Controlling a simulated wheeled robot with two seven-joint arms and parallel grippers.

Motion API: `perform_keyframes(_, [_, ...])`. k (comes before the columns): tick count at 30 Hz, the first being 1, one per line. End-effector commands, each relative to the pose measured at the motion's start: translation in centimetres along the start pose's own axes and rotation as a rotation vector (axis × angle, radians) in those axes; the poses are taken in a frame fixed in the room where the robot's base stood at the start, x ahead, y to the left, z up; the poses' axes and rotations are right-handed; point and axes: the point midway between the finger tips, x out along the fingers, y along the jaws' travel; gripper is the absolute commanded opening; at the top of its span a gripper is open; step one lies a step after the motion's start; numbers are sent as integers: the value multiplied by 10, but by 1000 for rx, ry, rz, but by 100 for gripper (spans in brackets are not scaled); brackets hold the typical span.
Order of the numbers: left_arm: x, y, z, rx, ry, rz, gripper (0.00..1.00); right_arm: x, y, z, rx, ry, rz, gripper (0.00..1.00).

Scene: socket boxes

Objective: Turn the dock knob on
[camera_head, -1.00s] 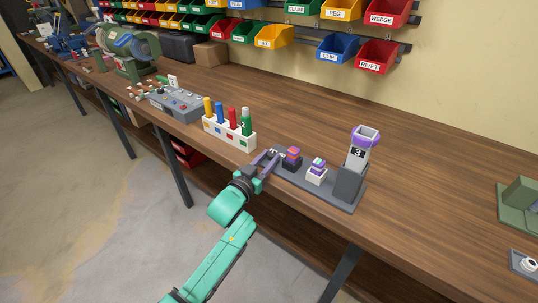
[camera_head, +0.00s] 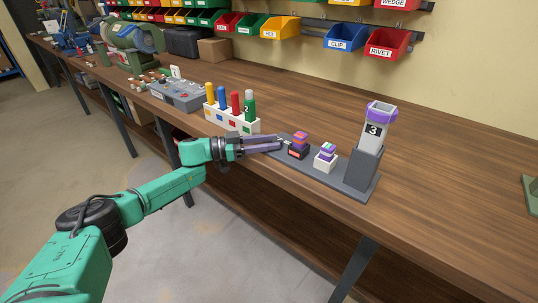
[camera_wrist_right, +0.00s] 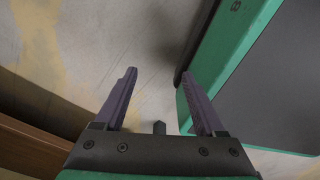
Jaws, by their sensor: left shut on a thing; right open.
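The dock (camera_head: 352,193) is a dark grey base at the table's front edge in the head view. It carries a black block and a white block, each with a purple-topped piece, and a tall holder at its right end. My left gripper (camera_head: 279,143) reaches in from the left, low over the dock's left end. Its purple fingers are shut on the dock knob, which they mostly hide; the knob's setting cannot be read. My right gripper (camera_wrist_right: 158,74) is open and empty in the right wrist view, with floor beyond its fingers.
A white rack (camera_head: 239,124) with several coloured cylinders stands behind my left gripper. A grey control box (camera_head: 181,95) is farther left. The table right of the dock is largely clear.

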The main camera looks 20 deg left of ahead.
Motion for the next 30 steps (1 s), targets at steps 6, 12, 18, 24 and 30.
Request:
perform_keyframes(6, [0,-2,3,1,1,68,0,14,2,-28,12,8,2,72])
perform_keyframes(12, [1,-3,1,-1,1,97,0,12,1,-45,21,8,0,72])
perform_keyframes(18, [1,-2,-1,0,1,105,0,10,0,-48,23,8,-1,72])
perform_keyframes(24, [1,-2,-1,0,2,105,0,10,0,-48,23,8,-1,72])
perform_keyframes(30, [1,-2,-1,0,2,104,69,10,0,-48,23,8,-1,72])
